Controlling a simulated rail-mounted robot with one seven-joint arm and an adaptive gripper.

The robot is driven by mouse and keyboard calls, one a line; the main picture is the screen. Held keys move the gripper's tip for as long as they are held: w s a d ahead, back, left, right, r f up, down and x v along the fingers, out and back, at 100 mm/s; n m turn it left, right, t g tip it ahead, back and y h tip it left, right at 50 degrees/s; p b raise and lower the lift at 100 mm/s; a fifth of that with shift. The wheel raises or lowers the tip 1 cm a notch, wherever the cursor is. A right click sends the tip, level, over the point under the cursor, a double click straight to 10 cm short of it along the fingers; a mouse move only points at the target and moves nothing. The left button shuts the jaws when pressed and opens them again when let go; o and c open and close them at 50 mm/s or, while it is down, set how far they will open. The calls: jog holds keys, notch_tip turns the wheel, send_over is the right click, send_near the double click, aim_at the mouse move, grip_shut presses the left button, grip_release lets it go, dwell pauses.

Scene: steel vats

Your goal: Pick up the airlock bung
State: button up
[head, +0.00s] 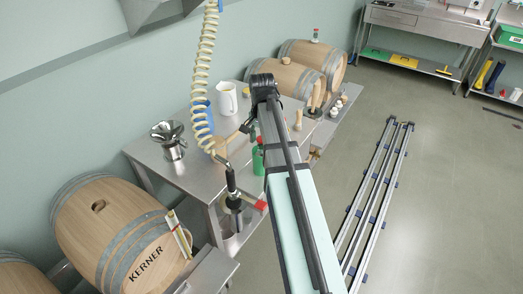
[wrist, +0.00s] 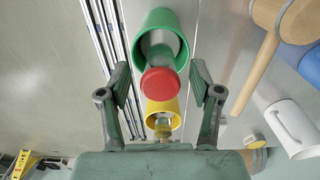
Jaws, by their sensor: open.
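In the wrist view, a piece with a round red cap (wrist: 160,82) and a grey, see-through-looking body (wrist: 162,46) shows between my fingers; I take it for the airlock bung. Its body overlaps a green cup (wrist: 158,18), and a yellow cup (wrist: 160,108) shows just below the cap. I cannot tell whether it stands in the green cup or in front of it. My gripper (wrist: 160,70) is open, with one finger on each side of the cap and a gap on both sides. In the head view my arm hides most of this spot; part of the green cup (head: 258,160) shows.
A wooden mallet (wrist: 262,45) and a white jug (wrist: 292,128) are to the right in the wrist view. In the head view the steel bench (head: 190,172) also carries a steel funnel piece (head: 168,138). A coiled hose (head: 204,75) hangs close to my arm.

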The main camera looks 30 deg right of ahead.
jog(key=shift+f, duration=0.95)
grip_shut()
jog(key=shift+r, duration=0.15)
